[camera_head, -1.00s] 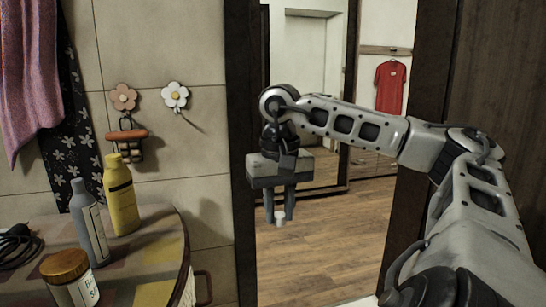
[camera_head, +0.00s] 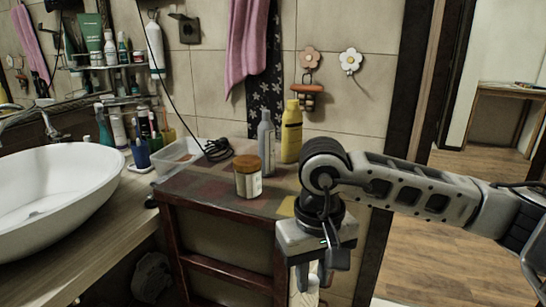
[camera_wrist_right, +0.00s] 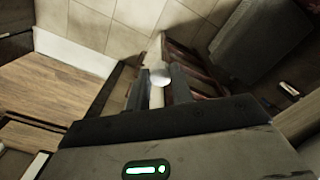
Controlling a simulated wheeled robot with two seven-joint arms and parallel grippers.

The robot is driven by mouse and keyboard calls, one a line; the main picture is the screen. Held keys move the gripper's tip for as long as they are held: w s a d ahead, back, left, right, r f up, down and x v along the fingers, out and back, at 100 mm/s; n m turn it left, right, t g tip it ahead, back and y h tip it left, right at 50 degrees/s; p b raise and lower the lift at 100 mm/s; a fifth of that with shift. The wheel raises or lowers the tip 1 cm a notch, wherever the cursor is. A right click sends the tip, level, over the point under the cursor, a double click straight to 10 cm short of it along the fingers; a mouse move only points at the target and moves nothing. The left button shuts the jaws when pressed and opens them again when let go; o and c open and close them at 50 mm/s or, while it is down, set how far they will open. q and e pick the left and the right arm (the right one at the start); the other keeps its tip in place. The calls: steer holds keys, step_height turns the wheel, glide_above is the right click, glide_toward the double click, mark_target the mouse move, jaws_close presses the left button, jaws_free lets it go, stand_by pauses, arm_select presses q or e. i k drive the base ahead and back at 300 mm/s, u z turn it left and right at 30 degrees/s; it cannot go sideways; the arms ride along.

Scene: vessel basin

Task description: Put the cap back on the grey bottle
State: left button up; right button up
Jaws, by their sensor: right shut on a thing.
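The grey bottle (camera_head: 266,148) stands upright on the wooden cabinet top, just left of a yellow bottle (camera_head: 291,135). My right gripper (camera_head: 313,283) points down in front of the cabinet's right front edge, nearer to me than the grey bottle and lower than its top. In the right wrist view, its fingers (camera_wrist_right: 159,90) are shut on a small round white cap (camera_wrist_right: 160,74). In the head view I cannot clearly make out the cap between the fingers. My left gripper is not in view.
A jar with a brown lid (camera_head: 247,178) stands in front of the grey bottle. The cabinet top's front left is clear.

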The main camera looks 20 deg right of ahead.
mark_target(266, 130)
steer(key=k, duration=1)
steer(key=z, duration=1.5)
steer(key=i, duration=1.9)
steer(key=u, duration=1.8)
